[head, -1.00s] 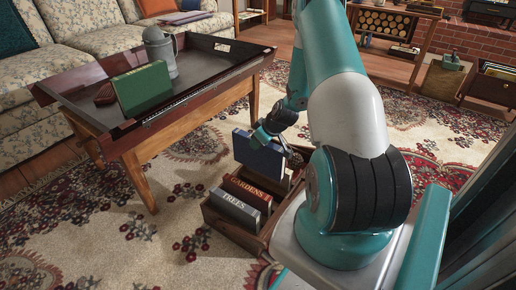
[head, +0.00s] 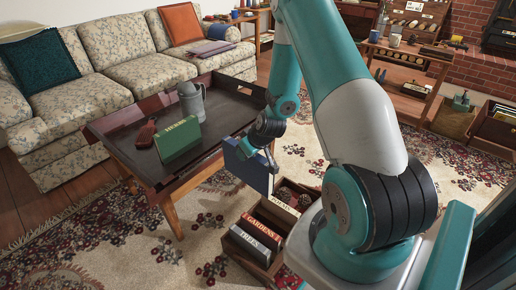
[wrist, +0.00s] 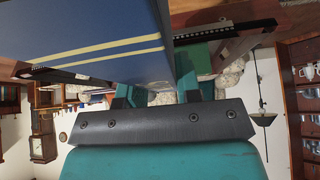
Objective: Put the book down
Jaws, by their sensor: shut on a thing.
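A blue book (head: 247,167) hangs in my gripper (head: 268,143), upright and slightly tilted, beside the near right edge of the tray-topped table (head: 192,165). In the wrist view the blue book (wrist: 100,45) shows two pale yellow stripes and fills the upper left, between the gripper's fingers (wrist: 152,98). My gripper is shut on it. A green book (head: 178,140) stands on the table. A wooden crate (head: 262,272) on the rug below holds books, among them one marked TREES (head: 256,242) and a red one marked GARDENS (head: 262,228).
A grey metal jug (head: 191,101) and a small dark red object (head: 146,134) are also on the table. The table has a raised dark rim. A floral sofa (head: 110,80) stands behind it. The tabletop's right part is bare.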

